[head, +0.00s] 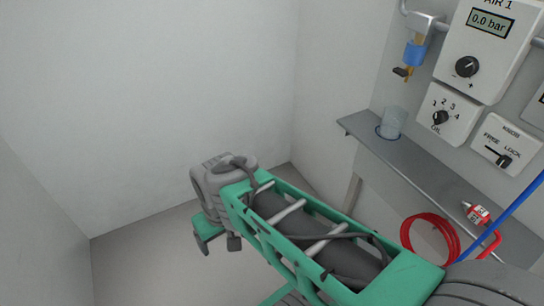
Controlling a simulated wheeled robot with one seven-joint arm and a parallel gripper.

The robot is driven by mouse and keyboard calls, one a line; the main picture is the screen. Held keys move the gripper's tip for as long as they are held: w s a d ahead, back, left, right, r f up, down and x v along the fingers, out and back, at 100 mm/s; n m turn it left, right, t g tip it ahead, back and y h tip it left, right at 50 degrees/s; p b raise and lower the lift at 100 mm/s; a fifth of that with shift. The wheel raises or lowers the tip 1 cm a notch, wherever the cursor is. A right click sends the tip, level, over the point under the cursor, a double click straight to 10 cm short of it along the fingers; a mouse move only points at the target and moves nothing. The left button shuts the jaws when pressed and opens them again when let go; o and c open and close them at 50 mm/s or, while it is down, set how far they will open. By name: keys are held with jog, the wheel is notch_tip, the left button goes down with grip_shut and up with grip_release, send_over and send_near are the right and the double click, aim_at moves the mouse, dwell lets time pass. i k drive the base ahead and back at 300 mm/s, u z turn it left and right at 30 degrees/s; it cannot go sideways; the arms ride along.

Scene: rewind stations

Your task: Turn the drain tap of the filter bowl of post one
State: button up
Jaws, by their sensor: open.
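My gripper (218,243) is low in the middle left, at the far end of my green and grey arm. It is open, with nothing seen between its fingers, and well apart from the tap, below and left of it in the picture.
A panel marked AIR 1 (492,45) reads 0.0 bar. Below it are a numbered selector (447,114) and a FREE/LOCK switch plate (506,144). A clear cup (393,122) stands on the grey shelf (425,172). A red hose coil (432,240) hangs below. The left floor is clear.

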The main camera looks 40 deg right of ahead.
aim_at(402, 73)
jog(key=z, duration=2.05)
